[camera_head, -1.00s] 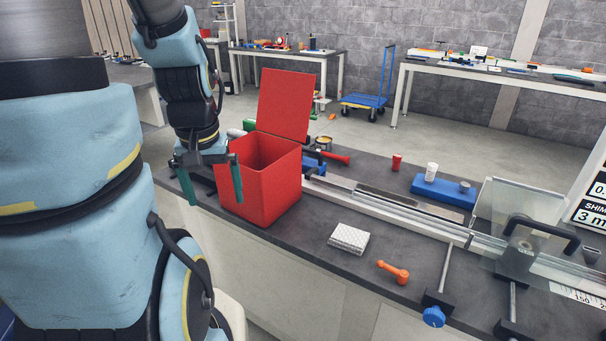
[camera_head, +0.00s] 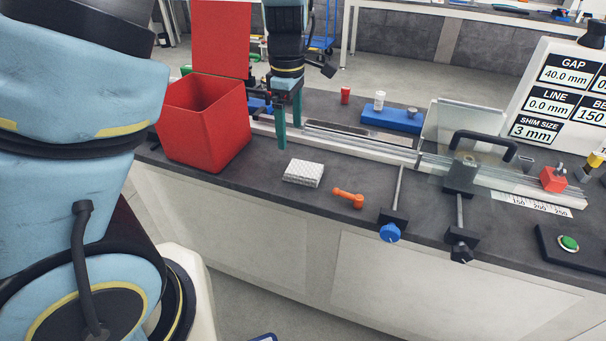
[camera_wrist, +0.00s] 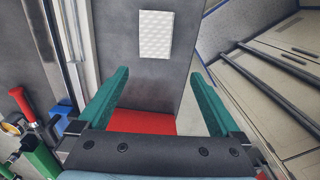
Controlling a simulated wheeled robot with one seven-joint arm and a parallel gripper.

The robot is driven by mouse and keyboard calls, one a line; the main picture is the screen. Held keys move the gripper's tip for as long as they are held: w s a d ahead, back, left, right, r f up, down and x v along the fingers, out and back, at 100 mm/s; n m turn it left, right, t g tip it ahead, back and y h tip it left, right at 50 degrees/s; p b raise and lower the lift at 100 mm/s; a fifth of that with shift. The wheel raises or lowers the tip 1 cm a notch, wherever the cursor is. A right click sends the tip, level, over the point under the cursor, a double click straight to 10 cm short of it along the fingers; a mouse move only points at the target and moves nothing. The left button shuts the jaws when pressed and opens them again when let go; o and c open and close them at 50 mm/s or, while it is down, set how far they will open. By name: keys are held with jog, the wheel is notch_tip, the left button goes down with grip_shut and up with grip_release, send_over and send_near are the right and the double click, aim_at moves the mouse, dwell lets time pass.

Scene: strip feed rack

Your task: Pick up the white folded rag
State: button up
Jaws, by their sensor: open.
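The white folded rag (camera_head: 303,173) lies flat on the dark bench top, right of the red box and left of an orange handle. It also shows in the wrist view (camera_wrist: 156,35), beyond my fingertips at the top middle. My gripper (camera_head: 289,122) hangs above the bench, behind and a little left of the rag in the head view. In the wrist view my gripper (camera_wrist: 163,84) has its two green fingers wide apart with nothing between them. The rag is fully visible and apart from the fingers.
The open red box (camera_head: 205,125) stands left of my gripper. A metal rail (camera_head: 350,144) runs behind the rag. The orange handle (camera_head: 348,198) lies right of it, then clamps with a blue knob (camera_head: 390,232). The bench's front edge is close in front of the rag.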

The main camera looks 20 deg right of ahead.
send_over(298, 167)
jog(key=f, duration=0.6)
jog(key=shift+s+a, duration=0.15)
jog(key=shift+a, duration=0.2)
jog(key=shift+d+f+p, duration=0.15)
jog(key=shift+f+p, duration=0.35)
jog(key=shift+f, duration=0.75)
jog(key=shift+d+f+p, duration=0.15)
jog(key=shift+f+p, duration=0.35)
jog(key=shift+f, duration=0.75)
jog(key=c, duration=1.2)
jog(key=shift+c, duration=0.2)
notch_tip(298, 167, up, 10)
jog(key=b, duration=0.1)
